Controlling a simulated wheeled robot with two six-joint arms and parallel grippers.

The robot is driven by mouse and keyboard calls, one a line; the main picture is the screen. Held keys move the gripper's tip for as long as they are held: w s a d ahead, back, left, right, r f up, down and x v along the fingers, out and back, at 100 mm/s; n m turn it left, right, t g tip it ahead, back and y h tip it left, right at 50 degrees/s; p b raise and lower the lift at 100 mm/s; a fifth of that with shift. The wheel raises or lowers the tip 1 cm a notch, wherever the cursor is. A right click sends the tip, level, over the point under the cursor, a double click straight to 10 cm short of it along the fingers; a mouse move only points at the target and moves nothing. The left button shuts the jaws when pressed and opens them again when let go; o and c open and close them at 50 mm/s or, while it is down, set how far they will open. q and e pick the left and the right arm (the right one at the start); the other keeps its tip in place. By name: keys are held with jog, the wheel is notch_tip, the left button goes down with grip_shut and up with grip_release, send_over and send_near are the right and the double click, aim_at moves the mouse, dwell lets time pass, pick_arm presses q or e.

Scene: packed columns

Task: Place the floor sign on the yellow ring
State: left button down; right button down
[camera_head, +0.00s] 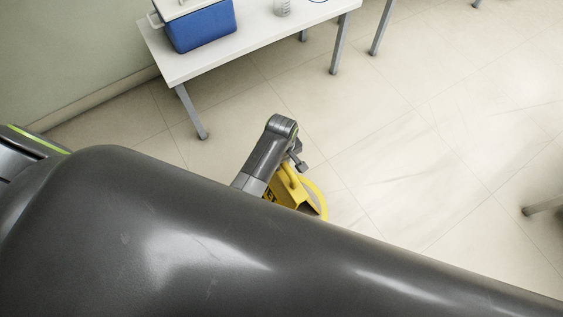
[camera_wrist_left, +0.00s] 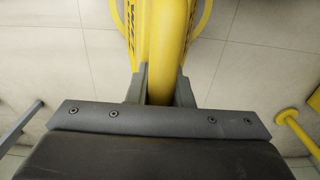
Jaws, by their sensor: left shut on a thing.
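The yellow floor sign (camera_head: 288,191) hangs below my left gripper (camera_head: 297,162) in the head view, partly hidden by my own dark arm. In the left wrist view my left gripper (camera_wrist_left: 160,88) is shut on the sign's yellow top bar (camera_wrist_left: 163,45), with dark lettering on the panel beside it. The yellow ring (camera_head: 320,197) shows as a curved band just right of and behind the sign. A yellow curve, likely the ring (camera_wrist_left: 206,17), also shows at the top of the wrist view. I cannot tell whether the sign touches the ring or floor. My right gripper is not seen.
A white table (camera_head: 255,30) with a blue cooler (camera_head: 203,25) stands at the upper left. A yellow post-like object (camera_wrist_left: 290,120) is at the right of the wrist view. The tiled floor (camera_head: 420,130) right of the sign is largely clear.

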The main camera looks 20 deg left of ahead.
pick_arm(q)
jog(key=c, duration=1.7)
grip_release()
jog(key=shift+f, duration=0.1)
jog(key=o, duration=0.4)
jog(key=shift+r+p, duration=0.35)
jog(key=shift+r, duration=0.15)
jog(key=shift+r+p, duration=0.35)
jog(key=shift+p, duration=0.05)
notch_tip(320, 180, up, 5)
jog(key=p, duration=0.6)
jog(key=shift+r, duration=0.2)
notch_tip(320, 180, up, 4)
jog(key=p, duration=0.4)
jog(key=shift+f, duration=0.25)
jog(key=shift+r+p, duration=0.85)
jog(key=shift+p, duration=0.2)
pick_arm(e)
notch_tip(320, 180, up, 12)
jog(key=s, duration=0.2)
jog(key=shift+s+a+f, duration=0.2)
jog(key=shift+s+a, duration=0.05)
